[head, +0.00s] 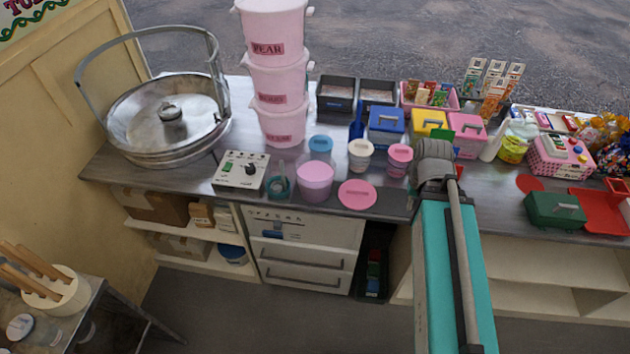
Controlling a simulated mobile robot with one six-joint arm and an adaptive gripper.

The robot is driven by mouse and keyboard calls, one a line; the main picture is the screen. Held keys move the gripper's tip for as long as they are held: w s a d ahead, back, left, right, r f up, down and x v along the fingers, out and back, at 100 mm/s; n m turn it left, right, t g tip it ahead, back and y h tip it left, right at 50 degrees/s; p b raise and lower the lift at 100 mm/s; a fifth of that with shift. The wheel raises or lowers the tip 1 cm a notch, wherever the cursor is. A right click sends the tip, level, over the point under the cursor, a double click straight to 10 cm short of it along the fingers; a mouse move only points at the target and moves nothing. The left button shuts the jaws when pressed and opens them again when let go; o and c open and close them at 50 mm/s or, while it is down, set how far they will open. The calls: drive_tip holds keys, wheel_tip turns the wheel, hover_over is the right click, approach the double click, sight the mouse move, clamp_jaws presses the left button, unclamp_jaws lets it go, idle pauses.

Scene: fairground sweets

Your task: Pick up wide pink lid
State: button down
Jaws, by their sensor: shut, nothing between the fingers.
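The wide pink lid (357,194) is a flat round disc lying near the front edge of the grey counter. It sits just right of a wide pink tub (315,183) and left of a dark mat. Its whole top shows, with nothing on it. My arm reaches up from the bottom right of the head view and ends in a grey joint over the counter, to the right of the lid. My gripper cannot be made out; the arm seems to hide it.
A control box (240,172) and a teal ring-shaped item (278,184) stand left of the pink tub. Small blue, white and pink-lidded pots (399,157) stand behind the lid. Stacked pink buckets (281,122) rise behind. The dark mat (398,203) beside the lid is bare.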

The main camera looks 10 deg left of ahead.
drive_tip(key=c, duration=1)
unclamp_jaws()
drive_tip(key=shift+w, duration=0.1)
drive_tip(key=shift+o, duration=1.2)
drive_tip(key=shift+w+a+n, duration=0.15)
drive_tip(key=shift+w+n, duration=0.1)
drive_tip(key=shift+n, duration=0.05)
drive_tip(key=shift+o, duration=0.7)
drive_tip(key=w+a+f+n+b, duration=0.1)
drive_tip(key=w+a+n, duration=0.4)
drive_tip(key=w+n, duration=0.2)
drive_tip(key=n+b, duration=0.1)
drive_tip(key=n, duration=0.9)
hover_over(358, 190)
drive_tip(key=shift+f, duration=0.5)
wheel_tip(358, 190, down, 9)
drive_tip(key=b, duration=0.8)
drive_tip(key=shift+r+b, duration=0.15)
drive_tip(key=shift+b, duration=0.15)
